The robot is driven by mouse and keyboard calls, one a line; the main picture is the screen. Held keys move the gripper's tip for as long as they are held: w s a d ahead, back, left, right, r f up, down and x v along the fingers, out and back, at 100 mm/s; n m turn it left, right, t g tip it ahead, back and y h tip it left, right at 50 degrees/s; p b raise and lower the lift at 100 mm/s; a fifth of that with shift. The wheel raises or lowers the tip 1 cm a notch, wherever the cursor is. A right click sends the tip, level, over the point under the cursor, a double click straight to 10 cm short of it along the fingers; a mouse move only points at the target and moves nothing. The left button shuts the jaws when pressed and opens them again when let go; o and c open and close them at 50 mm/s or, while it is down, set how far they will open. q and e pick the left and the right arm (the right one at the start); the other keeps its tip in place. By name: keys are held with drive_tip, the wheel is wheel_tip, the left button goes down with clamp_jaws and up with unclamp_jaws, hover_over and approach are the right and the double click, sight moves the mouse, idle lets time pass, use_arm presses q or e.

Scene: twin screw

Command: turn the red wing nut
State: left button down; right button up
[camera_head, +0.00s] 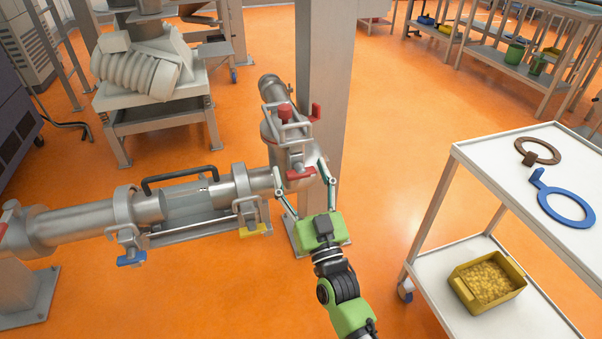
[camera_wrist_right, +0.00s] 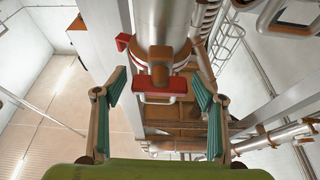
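The red wing nut (camera_head: 300,175) sits on the front of the upright metal pipe joint (camera_head: 289,132). It is a short red bar. In the right wrist view the red wing nut (camera_wrist_right: 160,86) lies crosswise, with a dark block in front of its middle. My green right gripper (camera_head: 300,177) is open. Its fingers stand to the left and right of the wing nut. In the wrist view the teal finger pads (camera_wrist_right: 160,88) show a gap on both sides of the nut. My left gripper is not in view.
A horizontal pipe with a blue wing nut (camera_head: 132,258) and a yellow wing nut (camera_head: 253,230) runs left. Another red part (camera_head: 316,112) sits higher on the joint. A grey post (camera_head: 325,90) stands behind. A white cart (camera_head: 480,160) with rings and a yellow bin (camera_head: 487,281) stands right.

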drive_tip(key=v, duration=1.2)
idle(0.3)
